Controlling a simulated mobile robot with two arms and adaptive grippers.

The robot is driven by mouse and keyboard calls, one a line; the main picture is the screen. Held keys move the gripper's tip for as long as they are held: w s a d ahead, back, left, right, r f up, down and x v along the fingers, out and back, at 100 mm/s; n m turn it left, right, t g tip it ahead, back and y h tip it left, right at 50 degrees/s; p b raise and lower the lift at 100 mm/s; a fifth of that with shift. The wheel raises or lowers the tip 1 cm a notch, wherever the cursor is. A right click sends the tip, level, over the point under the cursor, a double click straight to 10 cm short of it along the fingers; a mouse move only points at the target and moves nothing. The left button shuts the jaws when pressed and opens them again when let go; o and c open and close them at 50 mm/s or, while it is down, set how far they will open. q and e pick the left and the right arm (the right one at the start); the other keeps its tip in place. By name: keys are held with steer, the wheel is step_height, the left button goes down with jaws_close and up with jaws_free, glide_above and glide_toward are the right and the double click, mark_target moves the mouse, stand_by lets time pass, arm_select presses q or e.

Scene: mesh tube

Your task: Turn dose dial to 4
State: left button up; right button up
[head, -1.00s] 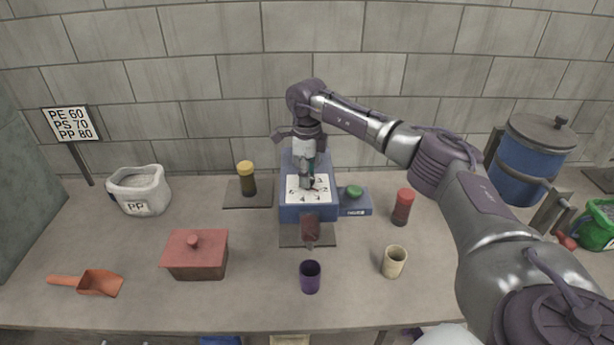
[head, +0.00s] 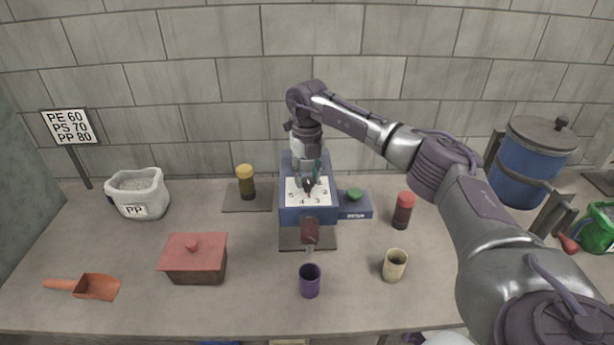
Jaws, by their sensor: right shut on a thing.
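The dose dial is a white face with black numbers (head: 293,198) on top of a blue machine (head: 291,215) at the middle of the table. The numbers 5, 4, 3 and 2 show along its near side. My right gripper (head: 308,183) points down over the dial's centre and is shut on the dark dial knob (head: 308,187). The gripper and wrist hide the far part of the face, and I cannot clearly read where the pointer stands. My left gripper is not in view.
A green button box (head: 355,209) adjoins the machine on the right. A yellow-capped jar (head: 246,184), a red-capped jar (head: 403,211), a purple cup (head: 310,281), a beige cup (head: 395,265), a red lidded box (head: 195,262) and an orange scoop (head: 98,287) stand around it.

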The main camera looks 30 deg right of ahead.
mark_target(307, 179)
steer(key=m, duration=0.4)
steer(key=shift+d+r+m, duration=0.1)
steer(key=shift+m, duration=0.3)
stand_by(0.4)
steer(key=o, duration=1.1)
steer(key=shift+o, duration=0.2)
step_height(307, 179, up, 12)
